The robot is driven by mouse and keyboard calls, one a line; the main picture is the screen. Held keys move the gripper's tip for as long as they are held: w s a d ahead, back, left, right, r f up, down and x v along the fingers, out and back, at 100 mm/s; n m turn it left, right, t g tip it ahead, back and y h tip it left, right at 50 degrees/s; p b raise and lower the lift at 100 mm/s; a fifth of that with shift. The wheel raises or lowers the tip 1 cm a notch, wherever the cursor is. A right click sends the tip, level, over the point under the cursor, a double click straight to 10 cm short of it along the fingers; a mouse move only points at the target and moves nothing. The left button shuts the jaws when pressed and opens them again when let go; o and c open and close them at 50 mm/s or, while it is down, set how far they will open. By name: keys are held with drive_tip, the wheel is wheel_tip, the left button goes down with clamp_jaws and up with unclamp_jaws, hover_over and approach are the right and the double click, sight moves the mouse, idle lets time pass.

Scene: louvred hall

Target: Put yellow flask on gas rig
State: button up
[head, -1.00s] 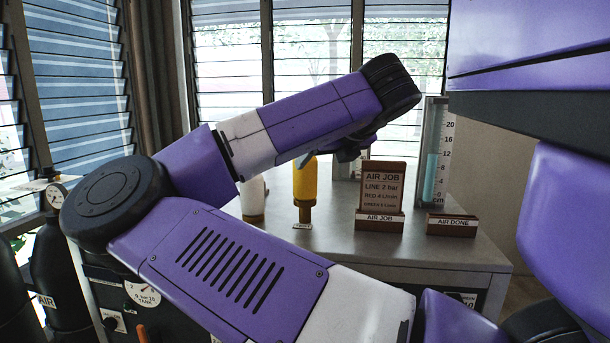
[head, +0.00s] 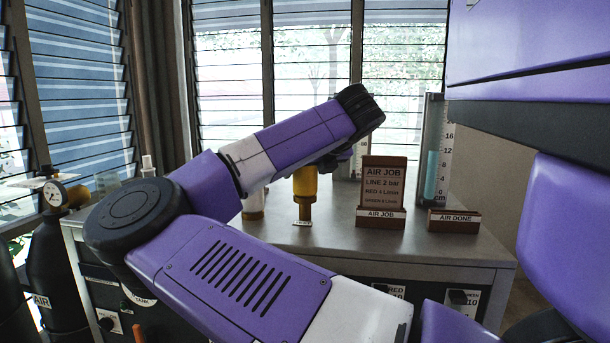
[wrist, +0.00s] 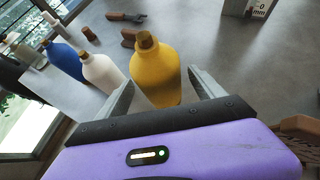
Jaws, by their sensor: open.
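The yellow flask (head: 305,182) stands on the grey bench, its narrow brown end down, with a small tag at its foot. My arm hides its top in the head view. In the wrist view the yellow flask (wrist: 157,75) lies between the spread fingers of my gripper (wrist: 161,84), which is open, with a gap visible on each side. The gripper is mostly hidden behind my arm in the head view. A dark cabinet (head: 103,290) with a dial and labels is at the left; I cannot tell whether it is the gas rig.
A white flask (wrist: 103,72) and a blue flask (wrist: 65,61) stand beside the yellow one. The AIR JOB sign (head: 383,185), AIR DONE block (head: 453,221) and a scaled gauge (head: 432,160) stand to the right. A black AIR cylinder (head: 58,265) with a gauge is at the left.

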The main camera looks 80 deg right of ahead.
drive_tip(key=shift+w+d+f, duration=0.15)
drive_tip(key=shift+d, duration=0.05)
idle(0.5)
clamp_jaws()
idle(0.3)
